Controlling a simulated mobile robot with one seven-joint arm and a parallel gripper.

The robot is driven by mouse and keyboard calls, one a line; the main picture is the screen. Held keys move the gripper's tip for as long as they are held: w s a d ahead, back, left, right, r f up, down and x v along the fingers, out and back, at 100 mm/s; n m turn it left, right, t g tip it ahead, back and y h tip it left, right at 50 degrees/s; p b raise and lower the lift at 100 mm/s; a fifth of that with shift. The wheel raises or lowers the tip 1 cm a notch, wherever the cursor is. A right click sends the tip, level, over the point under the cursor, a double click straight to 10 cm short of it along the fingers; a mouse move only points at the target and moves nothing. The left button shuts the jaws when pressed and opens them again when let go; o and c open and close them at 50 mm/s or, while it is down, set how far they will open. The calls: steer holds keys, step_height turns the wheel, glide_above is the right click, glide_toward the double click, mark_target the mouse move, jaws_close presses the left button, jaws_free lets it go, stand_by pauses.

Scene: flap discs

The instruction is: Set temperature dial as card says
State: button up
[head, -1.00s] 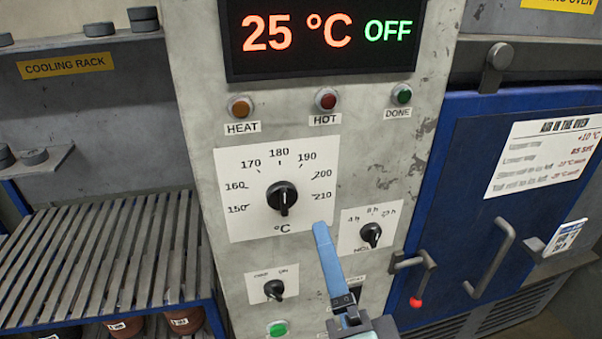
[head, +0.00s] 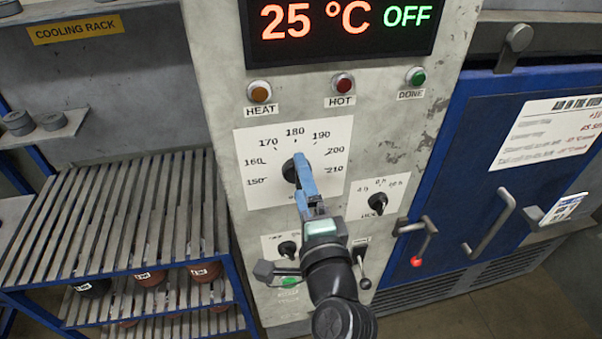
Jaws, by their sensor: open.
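The temperature dial (head: 289,170) is a black knob on a white scale plate (head: 330,158) marked from 150 to 210. My gripper (head: 301,160) is open, its blue fingers in front of the dial and covering most of it. I cannot tell whether the fingers touch the knob, and its pointer is hidden. A small card (head: 563,209) sits in a holder on the blue oven door at the right; its text is too small to read. The display (head: 340,22) reads 25 °C OFF.
A smaller timer dial (head: 378,203) is right of my gripper, and another knob (head: 288,248) is below left. A red-tipped lever (head: 425,240) and door handle (head: 490,225) stick out at the right. A slatted cooling rack (head: 120,215) stands at the left.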

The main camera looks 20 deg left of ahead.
steer(key=shift+w+a, duration=0.25)
steer(key=shift+w, duration=0.1)
steer(key=c, duration=1.4)
steer(key=shift+f, duration=0.1)
steer(key=shift+n+b, duration=6.65)
steer(key=shift+n, duration=0.25)
